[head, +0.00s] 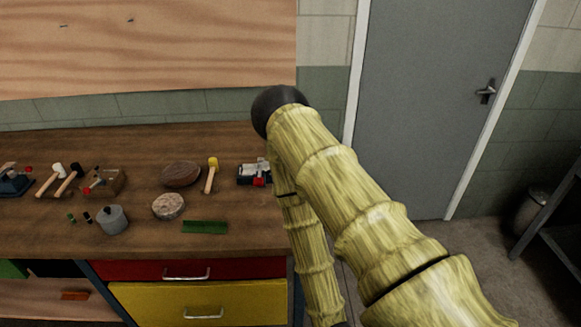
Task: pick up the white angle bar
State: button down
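I cannot make out a white angle bar in the head view. A short green piece (205,227), shaped somewhat like an angle bar, lies flat near the front edge of the wooden workbench (140,238). My arm crosses the right middle of the view, bends at a dark elbow and runs down past the bench's right end. My gripper is not visible, so whether it holds anything is hidden.
The bench carries a grey pot (112,219), a round stone-like piece (168,206), a brown oval (180,174), a yellow-headed mallet (210,176) and a red-and-grey tool (254,174). Below are red (150,270) and yellow (230,300) drawers. A grey door (430,100) stands behind.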

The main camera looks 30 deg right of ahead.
aim_at(248, 168)
jog(key=u, duration=2.8)
jog(key=k, duration=1.35)
jog(key=z, duration=1.9)
